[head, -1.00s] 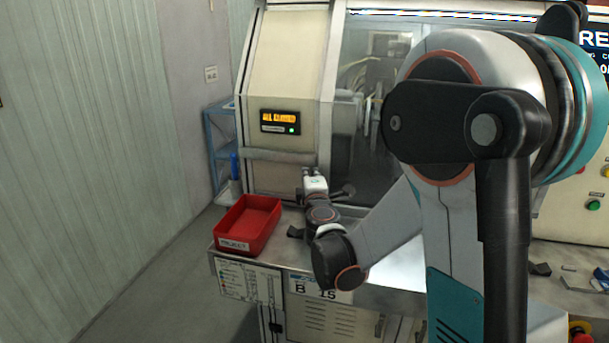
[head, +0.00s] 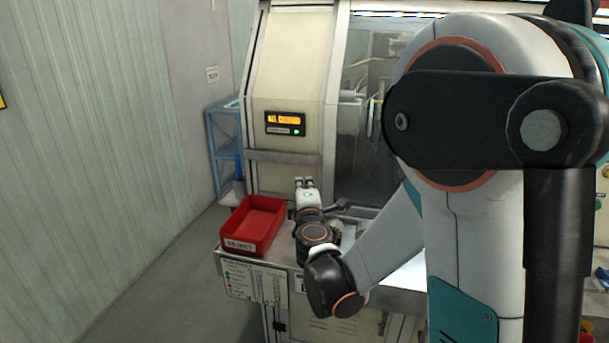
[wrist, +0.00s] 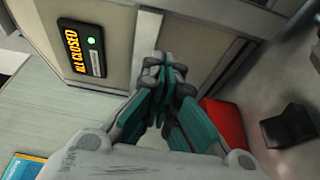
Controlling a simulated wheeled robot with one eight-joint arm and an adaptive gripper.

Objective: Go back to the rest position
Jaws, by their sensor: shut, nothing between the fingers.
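My gripper (head: 305,184) is in front of the machine, above the bench and just right of the red bin in the head view. In the wrist view my gripper (wrist: 170,78) has its teal-lined fingers together at the tips, with nothing between them. My wrist and forearm show below it, and my large upper arm covers the right half of the head view.
A red bin (head: 234,242) labelled REJECT sits on the bench's left end; part of it shows in the wrist view (wrist: 226,122). The machine's display (head: 285,123) is lit orange with a green light. A blue rack (head: 212,150) stands behind left. The floor at left is clear.

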